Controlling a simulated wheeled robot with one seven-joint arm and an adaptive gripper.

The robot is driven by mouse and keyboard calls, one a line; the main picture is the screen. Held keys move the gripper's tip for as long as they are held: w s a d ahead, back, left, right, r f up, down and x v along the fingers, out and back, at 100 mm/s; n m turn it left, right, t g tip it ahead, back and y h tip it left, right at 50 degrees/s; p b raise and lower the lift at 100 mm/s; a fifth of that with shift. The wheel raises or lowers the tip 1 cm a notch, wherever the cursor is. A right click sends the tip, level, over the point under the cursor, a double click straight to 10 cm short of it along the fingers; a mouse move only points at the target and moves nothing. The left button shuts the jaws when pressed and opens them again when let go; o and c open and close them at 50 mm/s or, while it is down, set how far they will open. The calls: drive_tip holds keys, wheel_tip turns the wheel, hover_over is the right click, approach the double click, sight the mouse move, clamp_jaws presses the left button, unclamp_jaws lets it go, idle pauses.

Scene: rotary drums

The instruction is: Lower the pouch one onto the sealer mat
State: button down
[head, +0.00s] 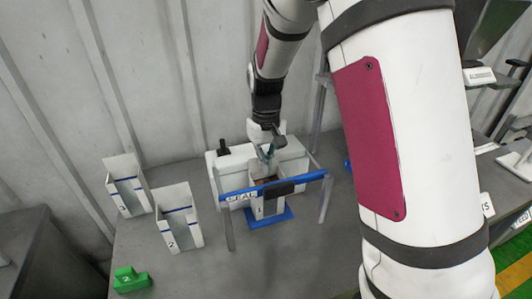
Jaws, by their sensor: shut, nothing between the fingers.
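Pouch one (259,209), a pale upright pouch marked "1", stands in the sealer behind and below a blue bar (312,177) with a black middle part. Its base appears to be on the blue sealer mat (270,220); the exact contact is hard to see. The bar hides part of the pouch, and something brown shows at its top. My gripper (267,157) points down just above the pouch's top, shut and empty. Its fingertips are small and partly blurred here, so I cannot tell whether they touch the pouch.
The white sealer body (228,164), marked "SEAL", stands behind, with grey posts at its sides. A green block (131,279) marked "2" lies front left. My arm hides the right side.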

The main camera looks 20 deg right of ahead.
drive_tip(key=shift+f, duration=2.35)
drive_tip(key=shift+s+d+p, duration=0.1)
drive_tip(key=shift+s+p, duration=0.4)
drive_tip(key=shift+s, duration=0.3)
wheel_tip(320, 180, up, 18)
hover_over(269, 180)
drive_tip(key=s+a, duration=0.1)
drive_tip(key=s, duration=0.2)
wheel_tip(269, 180, down, 20)
drive_tip(key=p, duration=0.1)
drive_tip(key=shift+w+n, duration=0.2)
drive_tip(key=shift+n, duration=0.1)
